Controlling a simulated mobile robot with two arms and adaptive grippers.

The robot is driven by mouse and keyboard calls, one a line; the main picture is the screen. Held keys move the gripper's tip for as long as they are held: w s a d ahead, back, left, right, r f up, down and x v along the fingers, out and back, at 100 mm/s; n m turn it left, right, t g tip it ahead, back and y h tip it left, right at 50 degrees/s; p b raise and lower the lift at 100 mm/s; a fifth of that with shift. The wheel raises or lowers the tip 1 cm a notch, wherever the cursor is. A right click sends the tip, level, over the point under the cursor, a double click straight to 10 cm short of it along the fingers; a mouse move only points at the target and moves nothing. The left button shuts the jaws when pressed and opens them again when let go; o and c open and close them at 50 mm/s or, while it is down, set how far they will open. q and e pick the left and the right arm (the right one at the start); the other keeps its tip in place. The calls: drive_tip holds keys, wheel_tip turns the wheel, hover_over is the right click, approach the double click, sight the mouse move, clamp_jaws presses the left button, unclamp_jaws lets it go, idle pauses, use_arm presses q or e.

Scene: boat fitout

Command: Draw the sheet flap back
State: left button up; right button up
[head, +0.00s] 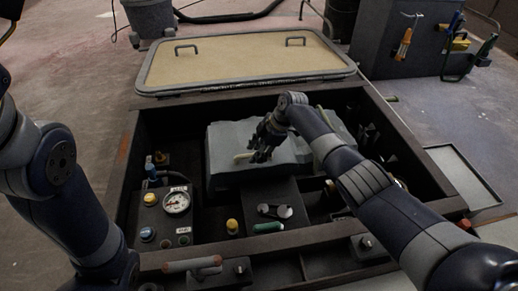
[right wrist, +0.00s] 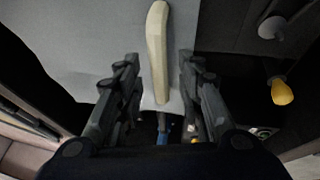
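A grey sheet (head: 228,139) lies draped over something inside the open hatch box and hides it. A pale yellowish bar (head: 243,156) lies along its near left part. The bar also shows in the right wrist view (right wrist: 158,45). My right gripper (head: 259,157) is low over the sheet, by the right end of the bar. In the right wrist view my right gripper (right wrist: 159,62) is open, with a finger on each side of the bar and a gap to both. My left arm comes in from the left, but its gripper is out of view.
A dark-walled box (head: 125,190) surrounds the sheet. A pressure gauge (head: 176,202), yellow knob (head: 232,226) and green-handled part (head: 268,227) sit near its front. A beige hatch lid (head: 240,62) lies behind it. A grey tool stand (head: 385,40) is back right.

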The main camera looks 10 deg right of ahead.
drive_tip(key=v, duration=1.2)
drive_tip(key=shift+a, duration=0.1)
